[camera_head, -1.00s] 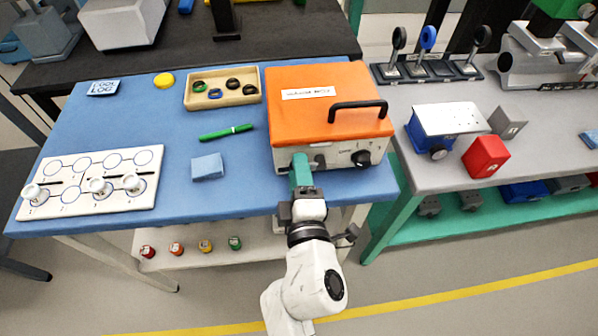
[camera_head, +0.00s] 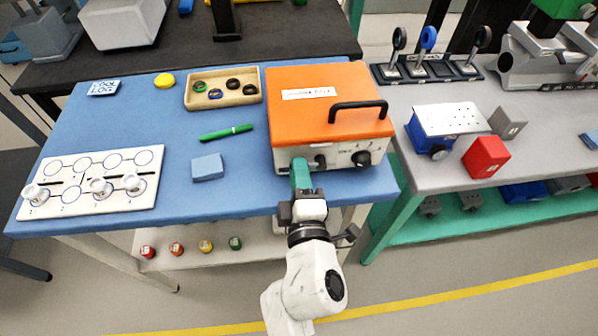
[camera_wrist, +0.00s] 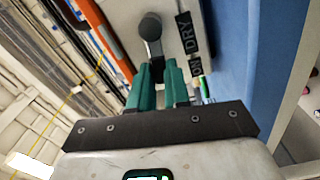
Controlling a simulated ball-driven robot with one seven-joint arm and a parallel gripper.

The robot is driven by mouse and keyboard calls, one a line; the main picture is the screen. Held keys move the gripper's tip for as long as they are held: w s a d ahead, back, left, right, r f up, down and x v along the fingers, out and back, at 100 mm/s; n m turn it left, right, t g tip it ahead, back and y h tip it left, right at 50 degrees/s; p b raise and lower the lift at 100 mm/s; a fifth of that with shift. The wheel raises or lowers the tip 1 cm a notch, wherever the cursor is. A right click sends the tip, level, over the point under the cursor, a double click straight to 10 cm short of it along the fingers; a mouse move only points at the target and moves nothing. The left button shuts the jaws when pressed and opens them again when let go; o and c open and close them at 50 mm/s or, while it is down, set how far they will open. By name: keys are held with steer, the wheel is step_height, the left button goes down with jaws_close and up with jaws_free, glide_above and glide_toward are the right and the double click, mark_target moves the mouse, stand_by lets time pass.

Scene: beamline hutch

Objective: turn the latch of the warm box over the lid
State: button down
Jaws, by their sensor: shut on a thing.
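The warm box (camera_head: 290,158) is a pale box with an orange lid (camera_head: 300,115) that lies closed on it. It stands at the right end of the blue table. The latch (camera_wrist: 150,28) looks like a dark lever with a round end on the box's front face. In the wrist view it runs down between my teal fingertips. My gripper (camera_head: 300,165) is at the left part of the box's front, below the lid's edge. It also shows in the wrist view (camera_wrist: 163,72), shut on the latch's arm. The fingers hide part of the latch.
A black handle (camera_head: 358,105) stands on the lid, and a dark dial (camera_head: 362,158) sits on the box's front right. A blue block (camera_head: 208,167), a green pen (camera_head: 226,132) and a wooden tray (camera_head: 223,103) lie left of the box. Blue table surface between them is bare.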

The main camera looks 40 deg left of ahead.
mark_target(321, 144)
steer(key=m, duration=0.1)
steer(key=r+m, duration=0.1)
steer(key=m, duration=0.1)
steer(key=shift+w+d, duration=0.15)
steer(key=m, duration=0.1)
steer(key=r+m, duration=0.1)
steer(key=m, duration=0.2)
steer(key=shift+w+d+r+m+p, duration=0.25)
steer(key=shift+w+d+m+p, duration=0.05)
steer(key=shift+w+d+p, duration=0.1)
steer(key=m, duration=0.1)
steer(key=w+m, duration=0.1)
steer(key=m, duration=0.1)
steer(key=d+r+m, duration=0.1)
steer(key=m, duration=0.1)
steer(key=shift+w, duration=0.2)
steer(key=shift+w+d+m, duration=0.2)
steer(key=shift+m, duration=0.5)
steer(key=shift+w+d+m, duration=0.2)
steer(key=shift+m, duration=0.5)
steer(key=c, duration=1.1)
jaws_free()
steer(key=shift+r, duration=0.1)
steer(key=shift+d, duration=0.1)
